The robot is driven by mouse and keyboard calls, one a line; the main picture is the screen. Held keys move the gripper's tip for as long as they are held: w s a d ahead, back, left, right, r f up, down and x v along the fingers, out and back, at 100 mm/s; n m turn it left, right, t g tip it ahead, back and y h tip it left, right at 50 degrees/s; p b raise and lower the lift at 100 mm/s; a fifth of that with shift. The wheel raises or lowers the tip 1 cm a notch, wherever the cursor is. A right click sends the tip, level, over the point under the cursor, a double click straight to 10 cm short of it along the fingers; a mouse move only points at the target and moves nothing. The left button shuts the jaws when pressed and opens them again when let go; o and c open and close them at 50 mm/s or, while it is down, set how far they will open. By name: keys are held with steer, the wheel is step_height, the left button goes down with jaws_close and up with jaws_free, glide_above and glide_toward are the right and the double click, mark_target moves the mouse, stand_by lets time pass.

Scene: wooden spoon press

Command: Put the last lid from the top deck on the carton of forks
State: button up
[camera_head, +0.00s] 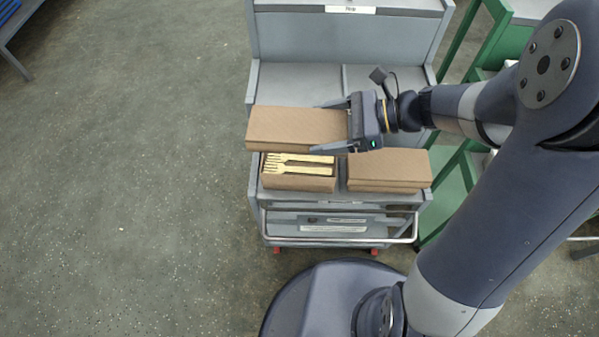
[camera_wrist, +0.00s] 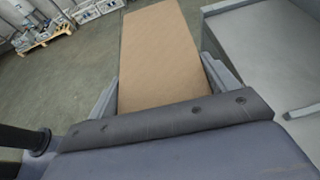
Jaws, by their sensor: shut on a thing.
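My gripper (camera_head: 343,130) is shut on a brown cardboard lid (camera_head: 290,125), gripping it across its width at the right end. The lid also fills the middle of the wrist view (camera_wrist: 158,55), between the two fingers. It is held above the open carton of forks (camera_head: 298,183) and hides the carton's back part. Wooden forks (camera_head: 300,166) show inside the carton below the lid's front edge. The carton stands on the left of the cart's lower deck. The top deck (camera_head: 330,35) of the cart shows no lid on its visible part.
A closed brown carton (camera_head: 388,170) stands to the right of the open one. The grey cart has a front rail (camera_head: 340,240). A green frame (camera_head: 455,185) stands close on the right.

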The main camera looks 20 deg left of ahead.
mark_target(322, 165)
step_height(322, 165, down, 10)
steer(key=b, duration=0.4)
steer(key=shift+f+b, duration=0.3)
steer(key=shift+f, duration=0.3)
steer(key=o, duration=0.9)
steer(key=shift+f, duration=0.1)
steer(key=shift+r, duration=0.25)
steer(key=p+v, duration=0.2)
steer(key=v, duration=0.3)
steer(key=r+p+v, duration=0.1)
steer(key=p+v, duration=0.1)
steer(key=v, duration=0.4)
steer(key=shift+a, duration=0.1)
steer(key=shift+w+d+r, duration=0.1)
steer(key=shift+d+r, duration=0.1)
steer(key=shift+d, duration=0.4)
